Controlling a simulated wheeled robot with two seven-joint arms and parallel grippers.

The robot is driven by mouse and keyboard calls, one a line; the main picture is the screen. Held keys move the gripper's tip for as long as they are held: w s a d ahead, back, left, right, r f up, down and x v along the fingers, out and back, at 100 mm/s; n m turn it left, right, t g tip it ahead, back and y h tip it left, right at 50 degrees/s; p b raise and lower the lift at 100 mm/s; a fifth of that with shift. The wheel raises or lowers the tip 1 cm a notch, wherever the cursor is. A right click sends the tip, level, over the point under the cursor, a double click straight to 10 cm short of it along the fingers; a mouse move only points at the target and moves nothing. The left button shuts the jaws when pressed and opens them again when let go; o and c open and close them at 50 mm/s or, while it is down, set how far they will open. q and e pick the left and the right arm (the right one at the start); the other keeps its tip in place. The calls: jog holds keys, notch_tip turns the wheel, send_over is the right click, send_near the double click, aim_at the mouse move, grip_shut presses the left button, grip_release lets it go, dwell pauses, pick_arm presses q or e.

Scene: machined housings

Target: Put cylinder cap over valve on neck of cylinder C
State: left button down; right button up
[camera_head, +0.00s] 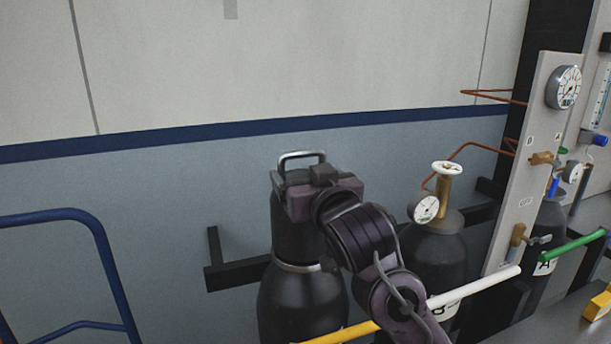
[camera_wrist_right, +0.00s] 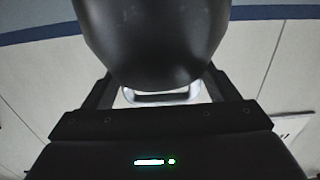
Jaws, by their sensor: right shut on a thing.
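The dark cylinder cap (camera_head: 294,236) has a silver loop handle (camera_head: 302,156) at its top. It stands upright over the neck of the left cylinder (camera_head: 300,300), its lower end at a silver ring (camera_head: 298,267). I cannot tell whether it is fully seated. The valve is hidden, and no letter shows on this cylinder. My right gripper (camera_head: 300,187) is shut on the cap's upper part. In the right wrist view, the cap (camera_wrist_right: 152,40) fills the space between the fingers, with the handle (camera_wrist_right: 160,96) close to the palm. My left gripper is out of view.
Cylinder B (camera_head: 437,262) stands to the right, with a bare valve and gauge (camera_head: 425,208). A yellow and white bar (camera_head: 345,333) crosses in front. Cylinder A (camera_head: 547,235) and a gauge panel (camera_head: 520,180) are at right. A blue rail (camera_head: 62,215) is at left.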

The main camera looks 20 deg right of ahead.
jog(key=shift+f, duration=0.3)
jog(key=o, duration=1.7)
jog(key=shift+o, duration=0.4)
jog(key=shift+s, duration=0.1)
jog(key=shift+f, duration=0.1)
jog(key=s+b, duration=0.2)
jog(key=s, duration=0.5)
jog(key=shift+s, duration=0.4)
jog(key=shift+d, duration=0.1)
